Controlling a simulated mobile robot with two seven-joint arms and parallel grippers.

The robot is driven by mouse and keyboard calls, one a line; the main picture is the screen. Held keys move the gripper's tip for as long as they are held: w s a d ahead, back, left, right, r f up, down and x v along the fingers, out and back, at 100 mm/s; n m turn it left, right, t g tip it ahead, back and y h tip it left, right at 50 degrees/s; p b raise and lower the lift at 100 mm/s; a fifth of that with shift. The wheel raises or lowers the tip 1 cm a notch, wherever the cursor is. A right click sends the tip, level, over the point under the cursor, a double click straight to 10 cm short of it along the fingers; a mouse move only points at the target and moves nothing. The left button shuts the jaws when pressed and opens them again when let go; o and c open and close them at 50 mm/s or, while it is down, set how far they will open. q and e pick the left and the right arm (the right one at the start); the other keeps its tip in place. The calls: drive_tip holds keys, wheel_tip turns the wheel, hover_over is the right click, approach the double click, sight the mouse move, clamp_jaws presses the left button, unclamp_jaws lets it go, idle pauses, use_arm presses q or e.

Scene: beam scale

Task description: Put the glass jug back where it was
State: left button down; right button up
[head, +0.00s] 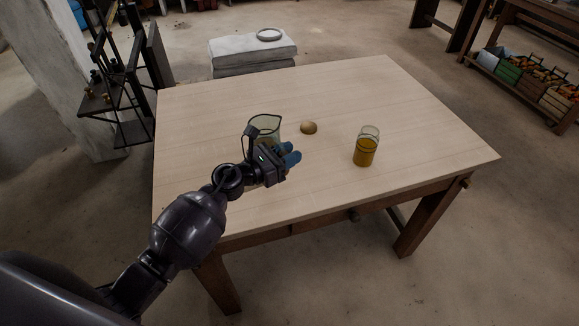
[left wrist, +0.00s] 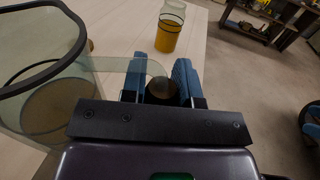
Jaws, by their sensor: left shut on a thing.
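The glass jug (head: 264,124) is a clear greenish vessel with a dark rim, over the left middle of the table in the head view. In the left wrist view the jug (left wrist: 42,92) fills the left side, and its glass handle reaches between my finger pads. My left gripper (head: 290,156) is shut on the jug's handle; its blue fingers also show in the left wrist view (left wrist: 162,85). I cannot tell whether the jug's base touches the table.
A glass with orange liquid (head: 365,148) stands on the wooden table (head: 420,150) to the right of the jug. A small round tan object (head: 308,128) lies between them. The table's right and back areas are clear. A dark metal rack (head: 118,85) stands off the table's left edge.

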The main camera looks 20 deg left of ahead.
use_arm(q)
wheel_tip(320, 180, down, 4)
drive_tip(key=shift+r+b, duration=0.15)
drive_tip(key=shift+b, duration=0.5)
drive_tip(key=c, duration=0.9)
unclamp_jaws()
drive_tip(key=shift+o, duration=0.2)
use_arm(e)
drive_tip(key=shift+w+a+f, duration=0.1)
drive_tip(key=shift+w+f, duration=0.05)
drive_tip(key=shift+f, duration=0.4)
drive_tip(key=shift+f, duration=0.1)
